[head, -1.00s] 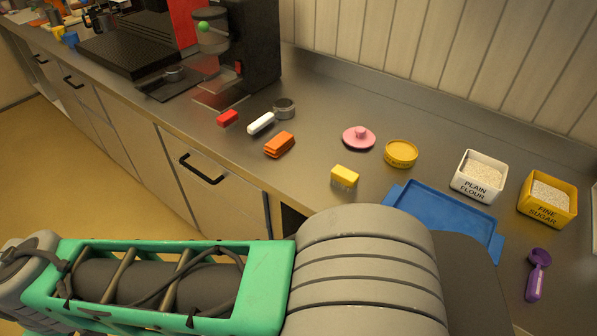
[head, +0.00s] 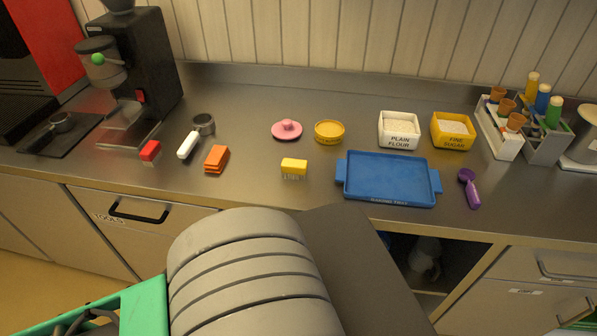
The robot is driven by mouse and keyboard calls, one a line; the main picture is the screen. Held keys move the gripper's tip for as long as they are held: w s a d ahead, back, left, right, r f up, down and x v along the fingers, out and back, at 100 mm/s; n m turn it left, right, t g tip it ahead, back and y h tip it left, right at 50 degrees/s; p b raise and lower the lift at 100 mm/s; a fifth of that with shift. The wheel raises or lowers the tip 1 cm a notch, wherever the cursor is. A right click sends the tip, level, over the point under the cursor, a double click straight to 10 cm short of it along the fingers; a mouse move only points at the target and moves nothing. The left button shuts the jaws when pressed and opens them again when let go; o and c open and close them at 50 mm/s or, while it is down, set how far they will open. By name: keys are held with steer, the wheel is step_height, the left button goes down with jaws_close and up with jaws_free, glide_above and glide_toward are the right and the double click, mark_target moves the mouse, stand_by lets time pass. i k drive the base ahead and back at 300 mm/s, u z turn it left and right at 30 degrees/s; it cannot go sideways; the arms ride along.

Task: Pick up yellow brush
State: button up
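The yellow brush (head: 293,166) stands on the steel counter, left of the blue tray, with its pale bristles facing down. It is near the counter's front edge and nothing touches it. My arm fills the lower middle of the head view, in front of and below the counter. My gripper is outside the frame, so its state does not show.
A blue tray (head: 388,180) is right of the brush and an orange block (head: 216,159) is left. Behind are a pink lid (head: 287,130) and a yellow lid (head: 329,132). A purple scoop (head: 470,188) lies right. An open shelf (head: 450,262) is below.

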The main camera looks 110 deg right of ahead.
mark_target(297, 169)
steer(key=z, duration=3.95)
steer(key=i, duration=0.5)
steer(key=k, duration=1)
steer(key=z, duration=1)
steer(key=i, duration=0.85)
steer(key=u, duration=1.5)
